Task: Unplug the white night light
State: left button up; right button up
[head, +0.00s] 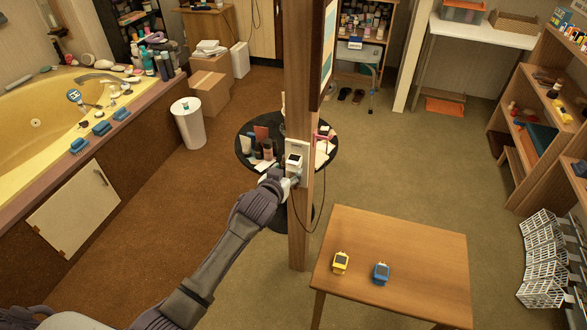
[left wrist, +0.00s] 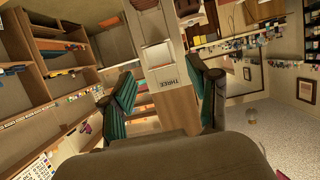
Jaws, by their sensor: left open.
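The white night light (head: 293,161), with a dark face, sits at a light plate on the wooden post (head: 301,225). My left gripper (head: 284,178) is just below and in front of it, hiding part of its lower side. In the left wrist view my left gripper (left wrist: 164,85) is open, with nothing held between its green-padded fingers. A white, box-like part of the night light (left wrist: 156,55) shows beyond the gap between the fingertips. A plate reading "THREE" (left wrist: 175,84) lies beside it. I cannot tell whether the fingers touch the light. My right gripper is not in view.
A wooden table (head: 430,260) at front right bears a yellow night light (head: 340,262) and a blue one (head: 381,273). A round black table (head: 246,158) with bottles stands behind the post. A dark cord (head: 321,205) hangs beside the post.

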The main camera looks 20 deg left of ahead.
aim_at(292, 166)
pick_arm(q)
jog(key=b+x, duration=0.2)
jog(key=x, duration=0.2)
jog(key=shift+s+f, duration=0.1)
jog(key=shift+b+x, duration=0.7)
jog(key=shift+x, duration=0.3)
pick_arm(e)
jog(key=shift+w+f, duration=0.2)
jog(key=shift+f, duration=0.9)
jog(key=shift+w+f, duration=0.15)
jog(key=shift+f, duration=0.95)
pick_arm(q)
jog(key=c, duration=1.1)
jog(key=shift+s+p, duration=1.3)
jog(key=shift+s, duration=0.15)
jog(key=shift+c, duration=0.2)
jog(key=shift+s+a+p, duration=0.1)
jog(key=shift+s+p, duration=0.85)
jog(key=shift+s, duration=0.55)
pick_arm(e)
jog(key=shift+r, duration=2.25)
